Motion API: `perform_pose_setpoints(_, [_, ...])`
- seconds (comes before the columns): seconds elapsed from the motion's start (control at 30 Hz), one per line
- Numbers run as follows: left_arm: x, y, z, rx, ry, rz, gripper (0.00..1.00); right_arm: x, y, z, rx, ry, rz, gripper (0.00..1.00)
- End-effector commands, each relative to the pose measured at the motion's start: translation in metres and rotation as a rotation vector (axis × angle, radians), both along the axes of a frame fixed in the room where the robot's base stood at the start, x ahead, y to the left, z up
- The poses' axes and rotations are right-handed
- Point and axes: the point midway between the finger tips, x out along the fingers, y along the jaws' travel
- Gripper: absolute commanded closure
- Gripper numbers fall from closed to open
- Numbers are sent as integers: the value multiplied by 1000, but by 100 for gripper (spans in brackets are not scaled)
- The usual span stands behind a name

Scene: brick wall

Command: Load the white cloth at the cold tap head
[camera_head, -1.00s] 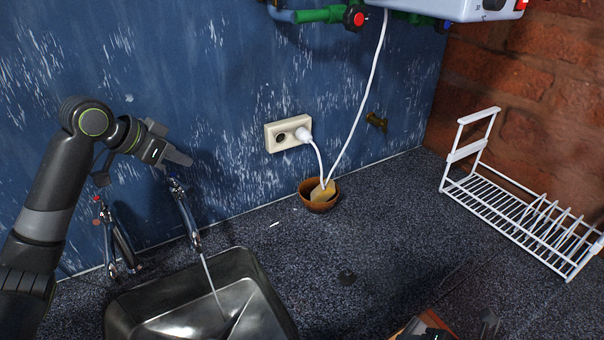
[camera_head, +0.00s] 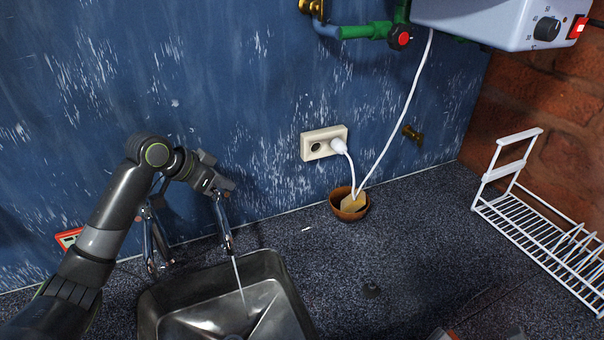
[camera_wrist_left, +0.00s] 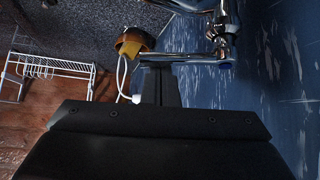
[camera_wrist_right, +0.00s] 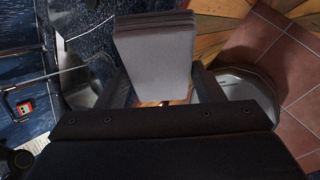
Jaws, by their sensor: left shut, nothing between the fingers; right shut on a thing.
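My left gripper (camera_head: 230,186) is shut and empty, right above the chrome tap (camera_head: 226,230) on the right, which runs water into the steel sink (camera_head: 283,285). The right gripper does not show clearly in the head view.
A brown bowl (camera_head: 338,207) with a sponge stands by the wall under a socket (camera_head: 316,144) with a plugged white cable. A white dish rack (camera_head: 540,232) stands at the right. A heater (camera_head: 490,22) hangs above. The counter (camera_head: 420,240) between is mostly clear.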

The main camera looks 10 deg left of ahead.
Motion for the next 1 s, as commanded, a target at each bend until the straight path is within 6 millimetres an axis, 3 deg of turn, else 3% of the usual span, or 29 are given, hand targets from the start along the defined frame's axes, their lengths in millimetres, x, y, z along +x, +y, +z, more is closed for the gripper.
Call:
perform_pose_setpoints(0.23, [-2,2,1,1,3,-28,100,0,0,4,0,0,0,57])
perform_pose_setpoints(0.53, [-12,11,2,0,4,-205,100,0,0,15,0,0,0,57])
perform_pose_setpoints(1.0, [-15,14,0,0,0,-209,100,0,0,18,0,0,0,57])
